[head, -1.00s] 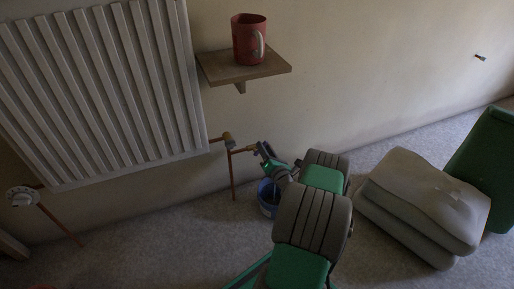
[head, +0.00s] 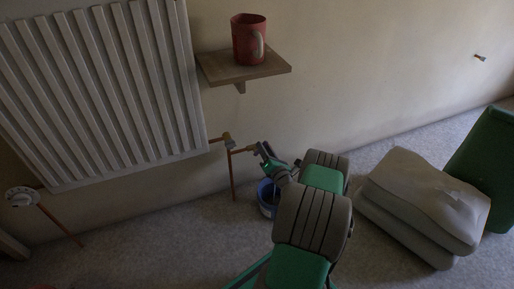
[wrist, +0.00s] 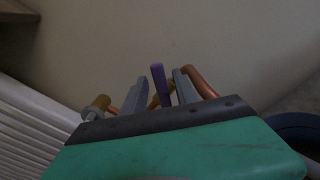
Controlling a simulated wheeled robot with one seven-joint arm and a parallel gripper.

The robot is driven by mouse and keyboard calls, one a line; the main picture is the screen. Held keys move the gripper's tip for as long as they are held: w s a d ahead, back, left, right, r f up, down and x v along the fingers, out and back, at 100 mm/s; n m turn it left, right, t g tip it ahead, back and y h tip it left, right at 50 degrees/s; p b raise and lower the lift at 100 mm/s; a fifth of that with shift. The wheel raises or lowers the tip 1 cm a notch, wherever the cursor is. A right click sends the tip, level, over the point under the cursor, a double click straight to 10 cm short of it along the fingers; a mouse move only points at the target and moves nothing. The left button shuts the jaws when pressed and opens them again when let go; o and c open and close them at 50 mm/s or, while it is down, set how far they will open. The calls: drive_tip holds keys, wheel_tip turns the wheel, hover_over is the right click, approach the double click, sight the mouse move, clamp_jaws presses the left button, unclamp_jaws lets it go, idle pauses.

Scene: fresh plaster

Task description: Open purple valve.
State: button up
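The purple valve handle (wrist: 158,82) stands upright between the two fingers of my gripper (wrist: 160,92) in the wrist view. Gaps show on both sides of it, so the fingers look open around it and not closed on it. Copper pipe shows behind it and right of the right finger. In the head view my gripper (head: 261,151) is at the end of the short pipe right of the radiator. The purple handle cannot be made out there.
A white radiator (head: 105,95) hangs at left. A wooden shelf (head: 245,70) with a red mug (head: 248,40) is above the pipe. A blue bucket (head: 266,208) stands below my gripper. Stacked grey sacks (head: 425,200) and a green object (head: 488,160) are at right.

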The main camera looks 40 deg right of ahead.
drive_tip(key=shift+s, duration=0.1)
drive_tip(key=v, duration=1.2)
drive_tip(key=shift+r, duration=0.1)
